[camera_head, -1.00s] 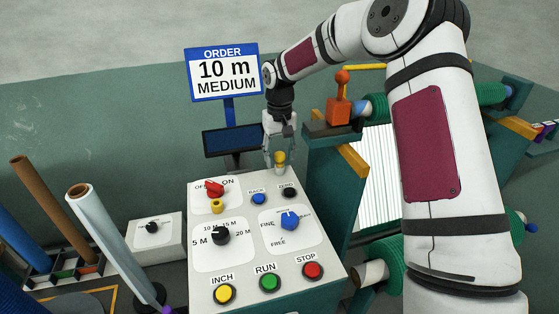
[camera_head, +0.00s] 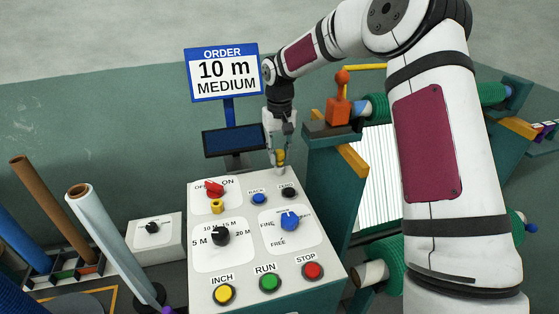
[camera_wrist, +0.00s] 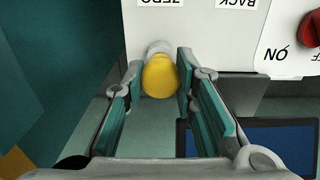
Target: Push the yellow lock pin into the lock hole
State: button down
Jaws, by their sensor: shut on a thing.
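The yellow lock pin (camera_head: 281,157) is at the back edge of the sloped control panel (camera_head: 203,279). In the wrist view its rounded yellow head (camera_wrist: 160,77) sits between the two fingers, with a pale grey part beyond it at the panel's edge. My gripper (camera_head: 279,158) points down and is shut on the pin; it also shows in the wrist view (camera_wrist: 159,74). Whether the pin still sits in a holder is unclear.
The panel carries a blue button (camera_head: 259,198), a black button (camera_head: 288,192), a black dial (camera_head: 220,235) and a blue dial (camera_head: 289,221). A dark screen (camera_head: 234,140) stands behind. A teal machine frame (camera_head: 328,185) is close on the right.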

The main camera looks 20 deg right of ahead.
aim_at(280, 151)
jog(key=shift+r, duration=0.4)
jog(key=shift+r, duration=1.9)
jog(key=shift+r, duration=2)
